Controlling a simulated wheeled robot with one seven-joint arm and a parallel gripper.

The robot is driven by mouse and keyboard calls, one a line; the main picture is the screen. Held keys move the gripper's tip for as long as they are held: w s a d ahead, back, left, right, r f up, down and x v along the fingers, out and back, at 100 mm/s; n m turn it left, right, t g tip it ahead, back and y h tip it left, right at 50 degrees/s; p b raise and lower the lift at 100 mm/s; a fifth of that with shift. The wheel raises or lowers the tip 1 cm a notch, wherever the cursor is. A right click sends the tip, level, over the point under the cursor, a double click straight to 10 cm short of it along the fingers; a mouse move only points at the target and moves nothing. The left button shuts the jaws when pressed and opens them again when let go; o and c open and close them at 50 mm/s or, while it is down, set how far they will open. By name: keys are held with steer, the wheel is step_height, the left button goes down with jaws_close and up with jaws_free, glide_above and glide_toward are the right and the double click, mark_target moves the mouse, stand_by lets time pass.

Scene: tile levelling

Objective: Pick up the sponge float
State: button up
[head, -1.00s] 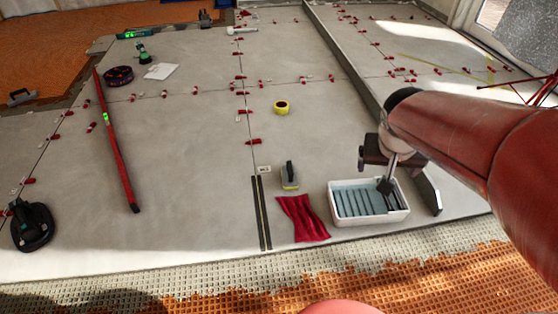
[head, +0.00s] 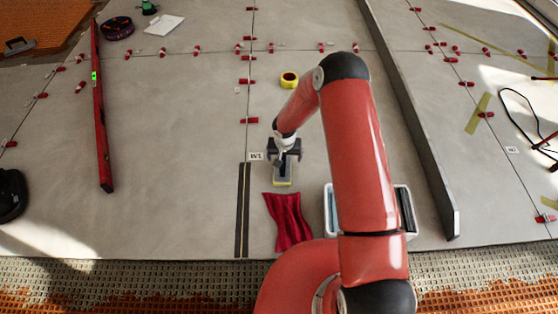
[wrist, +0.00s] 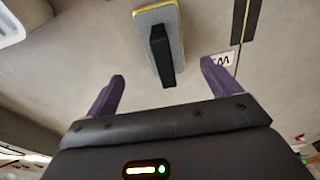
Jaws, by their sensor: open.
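The sponge float (head: 283,177) lies on the grey tiled floor, just behind the red cloth. It has a grey plate, a yellow sponge edge and a black handle. In the wrist view the sponge float (wrist: 159,40) is at the top centre, its handle pointing toward my gripper. My gripper (wrist: 162,82) is open, with its two purple fingers apart and nothing between them. The handle's near end shows between the fingertips in the picture; I cannot tell the height gap. In the head view my gripper (head: 285,158) is over the float and hides part of it.
A red cloth (head: 288,222) lies in front of the float. A white tray (head: 331,212) stands to its right, partly hidden by my arm. Dark strips (head: 242,210) lie to the left. A long dark bar (head: 412,118) lies at the right.

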mark_target(282, 175)
steer(key=f, duration=0.2)
steer(key=w+f, duration=0.1)
steer(key=f, duration=0.5)
steer(key=shift+w+a+f+b, duration=0.2)
steer(key=shift+w+f+b, duration=0.05)
steer(key=shift+w+b, duration=0.15)
steer(key=c, duration=1.2)
steer(key=shift+r, duration=0.15)
